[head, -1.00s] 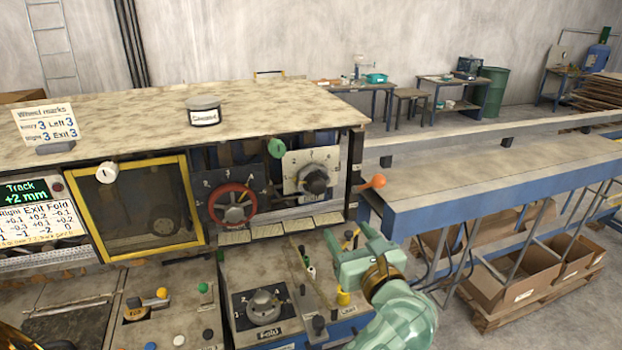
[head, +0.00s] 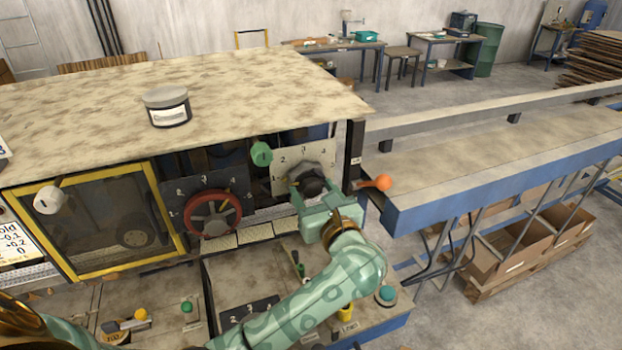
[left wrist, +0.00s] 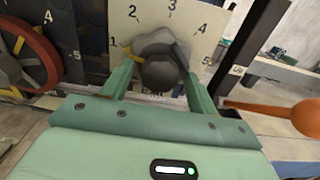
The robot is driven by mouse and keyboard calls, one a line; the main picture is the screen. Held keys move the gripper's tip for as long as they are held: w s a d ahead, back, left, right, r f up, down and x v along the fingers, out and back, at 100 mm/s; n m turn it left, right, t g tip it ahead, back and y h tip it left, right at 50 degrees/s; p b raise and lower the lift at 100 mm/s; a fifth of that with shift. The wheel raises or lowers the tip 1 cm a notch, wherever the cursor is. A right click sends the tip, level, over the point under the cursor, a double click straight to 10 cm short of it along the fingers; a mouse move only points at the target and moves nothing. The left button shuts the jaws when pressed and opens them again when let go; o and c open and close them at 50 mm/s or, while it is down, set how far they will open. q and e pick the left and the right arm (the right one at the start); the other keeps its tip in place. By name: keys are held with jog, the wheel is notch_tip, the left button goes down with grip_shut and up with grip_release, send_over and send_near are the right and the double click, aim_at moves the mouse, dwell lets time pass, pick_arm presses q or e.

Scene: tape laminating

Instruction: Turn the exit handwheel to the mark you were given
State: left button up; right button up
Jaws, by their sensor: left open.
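A dark handwheel with a round black knob (head: 311,186) sits on a pale plate (head: 290,158) numbered 1 to 5, at the right end of the machine. I take it for the exit handwheel, though I see no label. In the left wrist view, the handwheel (left wrist: 163,68) has a yellow mark beside the 1 on the plate (left wrist: 193,14). My left gripper (head: 312,192) is in front of the handwheel. In the left wrist view its open fingers (left wrist: 160,78) stand either side of the knob; contact cannot be told. My right gripper is not in view.
A red handwheel (head: 213,213) on a dark numbered plate is to the left. An orange ball knob (head: 383,182) stands close on the right, and a green knob (head: 261,154) above. A lower control panel (head: 240,275) lies beneath my arm. A tin (head: 167,107) stands on the machine top.

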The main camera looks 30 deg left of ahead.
pick_arm(q)
jog(key=shift+w+a, duration=0.15)
jog(key=shift+c, duration=0.9)
jog(key=c, duration=0.8)
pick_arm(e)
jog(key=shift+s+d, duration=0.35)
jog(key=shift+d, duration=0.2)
